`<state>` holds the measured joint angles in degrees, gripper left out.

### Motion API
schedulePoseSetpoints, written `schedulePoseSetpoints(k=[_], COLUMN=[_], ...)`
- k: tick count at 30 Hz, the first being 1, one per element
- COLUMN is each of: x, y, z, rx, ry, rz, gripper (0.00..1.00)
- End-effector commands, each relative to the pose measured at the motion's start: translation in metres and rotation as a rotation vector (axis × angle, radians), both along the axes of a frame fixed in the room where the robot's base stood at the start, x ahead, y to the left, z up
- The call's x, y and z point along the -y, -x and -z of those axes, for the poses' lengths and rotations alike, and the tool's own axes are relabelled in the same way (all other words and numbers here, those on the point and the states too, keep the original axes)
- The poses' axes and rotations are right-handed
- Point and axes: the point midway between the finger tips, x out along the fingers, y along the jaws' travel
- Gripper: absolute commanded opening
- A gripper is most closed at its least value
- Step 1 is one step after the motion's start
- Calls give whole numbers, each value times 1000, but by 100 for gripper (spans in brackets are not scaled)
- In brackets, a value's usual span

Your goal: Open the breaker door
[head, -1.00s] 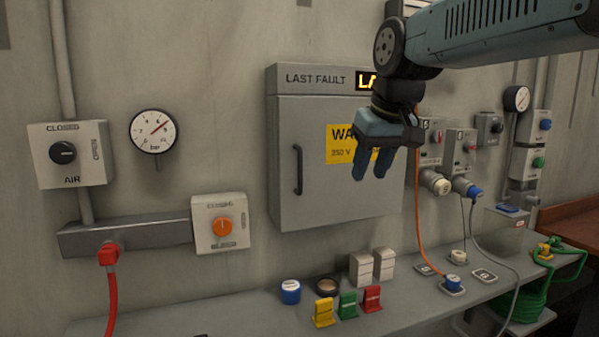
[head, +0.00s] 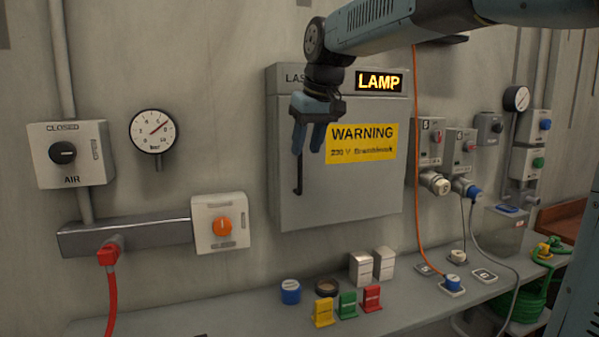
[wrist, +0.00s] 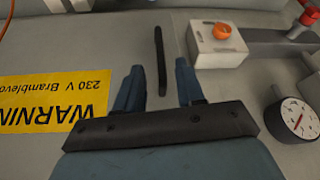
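The breaker door (head: 350,198) is the grey front of the wall cabinet, with a yellow warning label (head: 362,143) on it. It looks shut. Its dark vertical handle (head: 299,176) is at the door's left edge, its upper part hidden behind my gripper. My gripper (head: 308,146) is in front of the door's upper left, fingers pointing down.
An orange knob box (head: 222,226) and a pressure gauge (head: 153,131) are on the wall to the left. An orange cable (head: 416,170) hangs right of the cabinet. The shelf (head: 228,312) below carries coloured blocks and small parts. The wall in front of the cabinet is clear.

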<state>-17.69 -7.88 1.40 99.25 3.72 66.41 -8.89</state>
Motion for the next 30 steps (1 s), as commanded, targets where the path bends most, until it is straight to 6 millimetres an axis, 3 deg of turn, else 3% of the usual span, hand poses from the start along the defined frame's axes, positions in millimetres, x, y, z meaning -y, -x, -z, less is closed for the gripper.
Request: schedulePoseSetpoints(k=[6,12,27,30], x=[-7,-12,-14,-14], y=[-13,-22,-26,-26], z=[36,60,72,72], rx=[-3,-2,0,0], ry=[1,1,0,0], rz=[0,0,0,-1], gripper=[38,38,38,28])
